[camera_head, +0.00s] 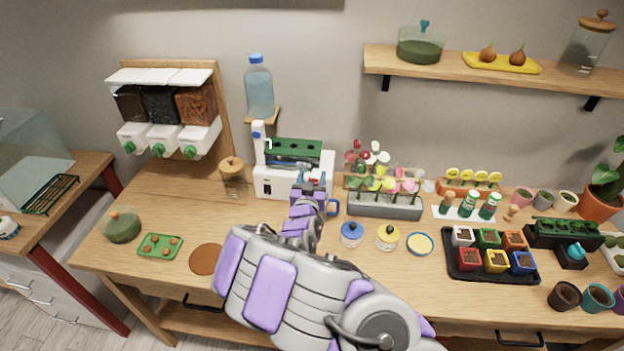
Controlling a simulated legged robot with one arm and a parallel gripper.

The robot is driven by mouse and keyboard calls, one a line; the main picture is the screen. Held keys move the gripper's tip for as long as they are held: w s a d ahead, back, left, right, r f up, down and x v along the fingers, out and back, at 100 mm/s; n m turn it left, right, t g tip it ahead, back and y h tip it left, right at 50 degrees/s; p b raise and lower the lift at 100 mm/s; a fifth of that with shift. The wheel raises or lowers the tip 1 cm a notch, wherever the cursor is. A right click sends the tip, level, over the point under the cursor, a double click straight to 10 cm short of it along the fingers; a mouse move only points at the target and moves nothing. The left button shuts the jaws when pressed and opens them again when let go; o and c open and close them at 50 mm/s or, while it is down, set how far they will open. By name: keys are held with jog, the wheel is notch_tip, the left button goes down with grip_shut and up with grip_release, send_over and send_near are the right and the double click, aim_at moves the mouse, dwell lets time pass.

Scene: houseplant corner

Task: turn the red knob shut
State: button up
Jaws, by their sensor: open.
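The knobs on the wall dispenser (168,110) are green.
A water bottle (259,88) stands on a small ledge behind the machine. Blue (351,234) and yellow (388,237) lidded jars stand near my arm.

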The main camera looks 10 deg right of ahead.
jog(key=shift+d, duration=0.15)
jog(key=shift+c, duration=0.3)
jog(key=shift+d, duration=0.1)
jog(key=shift+c, duration=1.4)
jog(key=c, duration=0.6)
